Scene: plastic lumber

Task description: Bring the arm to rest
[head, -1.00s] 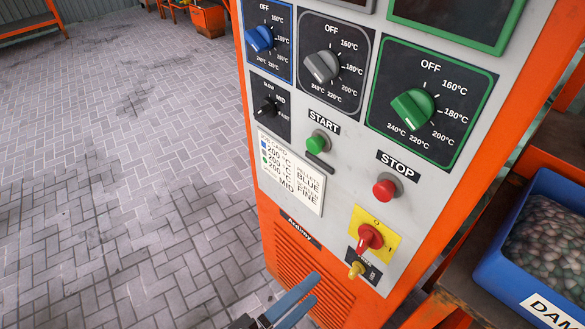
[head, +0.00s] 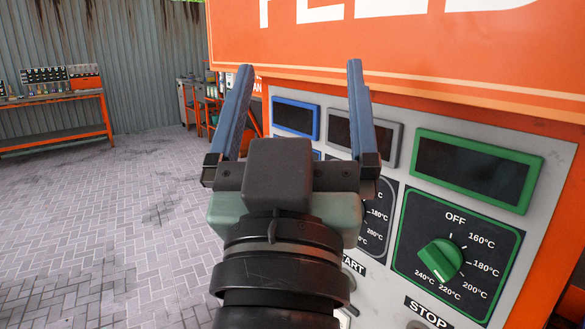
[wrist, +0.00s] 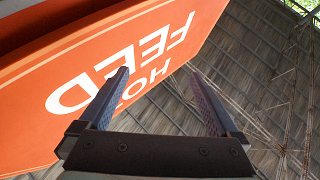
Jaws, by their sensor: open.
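My gripper (head: 297,110) is raised in front of the control panel in the head view, its two blue-grey fingers spread apart and pointing up. Nothing is between the fingers. It also shows in the wrist view (wrist: 160,95), open and empty, with the orange sign beside the left finger and the roof beyond. My gripper and arm hide part of the panel, including much of its left side. Whether the fingers touch the panel cannot be told for certain, but they look apart from it.
The orange machine carries a sign (head: 420,45) above the panel. Blue, grey and green framed dark displays (head: 470,170) sit below it, with a green dial (head: 440,259) at right. A workbench (head: 55,112) stands far left. The brick floor (head: 100,220) at left is clear.

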